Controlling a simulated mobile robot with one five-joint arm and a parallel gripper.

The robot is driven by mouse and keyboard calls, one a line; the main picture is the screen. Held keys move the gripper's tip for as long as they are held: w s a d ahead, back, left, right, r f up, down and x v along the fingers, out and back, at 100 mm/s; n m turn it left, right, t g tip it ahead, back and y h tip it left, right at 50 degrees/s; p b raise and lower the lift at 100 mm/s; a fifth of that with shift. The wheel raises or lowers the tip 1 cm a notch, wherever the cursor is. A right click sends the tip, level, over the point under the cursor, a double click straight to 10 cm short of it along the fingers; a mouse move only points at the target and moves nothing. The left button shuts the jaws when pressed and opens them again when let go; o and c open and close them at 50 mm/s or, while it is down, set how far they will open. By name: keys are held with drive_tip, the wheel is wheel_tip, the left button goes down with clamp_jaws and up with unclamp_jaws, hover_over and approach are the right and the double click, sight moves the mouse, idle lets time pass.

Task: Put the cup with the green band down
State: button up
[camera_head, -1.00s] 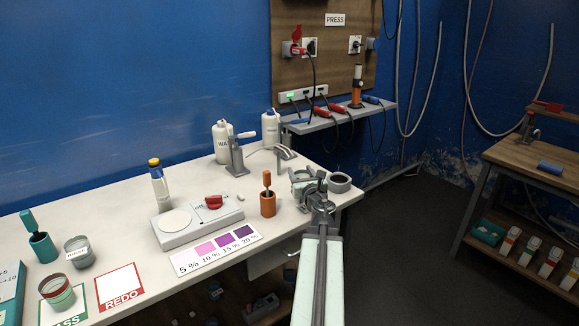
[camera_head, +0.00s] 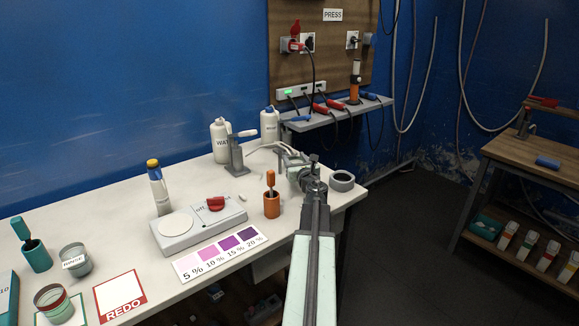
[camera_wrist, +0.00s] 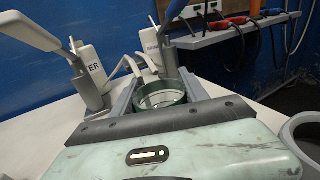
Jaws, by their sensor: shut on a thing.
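My gripper (camera_wrist: 160,88) is shut on the cup with the green band (camera_wrist: 163,98), which shows in the wrist view as a clear round vessel with a green rim between the two fingers. In the head view my gripper (camera_head: 292,160) is over the far right part of the white bench (camera_head: 125,205), near the pump lever, and hides most of the cup. I cannot tell whether the cup's base touches the bench.
White bottles (camera_head: 220,142) and a grey lever stand (camera_head: 236,158) are just behind and left. A dark grey ring (camera_head: 342,181) lies close on the right. An orange holder (camera_head: 271,205), a scale (camera_head: 198,228) and a colour card (camera_head: 218,254) are left.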

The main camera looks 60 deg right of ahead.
drive_tip(key=f, duration=0.1)
drive_tip(key=f+b, duration=0.1)
drive_tip(key=f, duration=0.1)
drive_tip(key=shift+s+d, duration=0.15)
drive_tip(key=shift+s, duration=0.25)
drive_tip(key=shift+b, duration=0.35)
drive_tip(key=shift+w+a+r, duration=0.15)
drive_tip(key=shift+w+a, duration=0.1)
drive_tip(key=shift+w, duration=0.1)
drive_tip(key=shift+f, duration=0.25)
drive_tip(key=o, duration=1.6)
drive_tip(key=shift+r, duration=0.1)
